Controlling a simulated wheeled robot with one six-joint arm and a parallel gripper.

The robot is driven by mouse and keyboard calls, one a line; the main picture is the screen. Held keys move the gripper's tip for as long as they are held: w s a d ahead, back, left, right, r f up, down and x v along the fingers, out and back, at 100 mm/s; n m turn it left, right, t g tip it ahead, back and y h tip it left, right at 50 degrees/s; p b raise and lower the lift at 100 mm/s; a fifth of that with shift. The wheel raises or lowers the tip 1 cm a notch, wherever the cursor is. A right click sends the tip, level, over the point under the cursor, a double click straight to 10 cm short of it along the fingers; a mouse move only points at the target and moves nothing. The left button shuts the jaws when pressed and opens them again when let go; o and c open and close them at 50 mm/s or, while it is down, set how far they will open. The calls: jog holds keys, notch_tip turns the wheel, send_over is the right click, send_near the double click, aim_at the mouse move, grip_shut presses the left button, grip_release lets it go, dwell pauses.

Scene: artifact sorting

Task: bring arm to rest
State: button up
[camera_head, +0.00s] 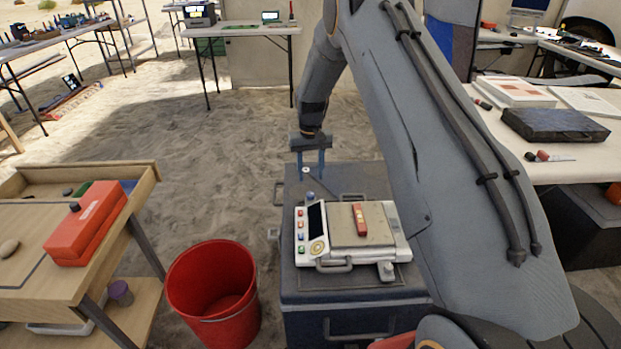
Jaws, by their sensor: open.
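My gripper (311,168) points down over the back left part of a dark blue-grey case (370,177). Its two blue fingers are apart, with nothing seen held between them. My arm comes down from the top of the view and hides much of the right middle. A white device (399,252) with coloured buttons and a small dark screen lies on the case, nearer than the gripper. A small red and yellow object (361,217) rests on the device's tan plate (343,236).
A red bucket (187,283) stands on the sand left of the case. A wooden table (143,177) with a red box (84,232) is at the left. A white table (560,170) with a dark case (555,125) is at the right. Open sand (190,160) lies behind the bucket.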

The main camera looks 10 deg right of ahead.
jog(key=s+r+p, duration=0.6)
jog(key=s+r, duration=1.3)
jog(key=s, duration=0.1)
jog(key=s+r+p, duration=0.2)
jog(key=s+r, duration=0.2)
jog(key=s, duration=0.7)
jog(key=s+r+p, duration=0.3)
jog(key=s, duration=0.8)
jog(key=shift+s+a+r+n, duration=0.3)
jog(key=shift+s+a+r, duration=0.1)
jog(key=shift+c, duration=0.7)
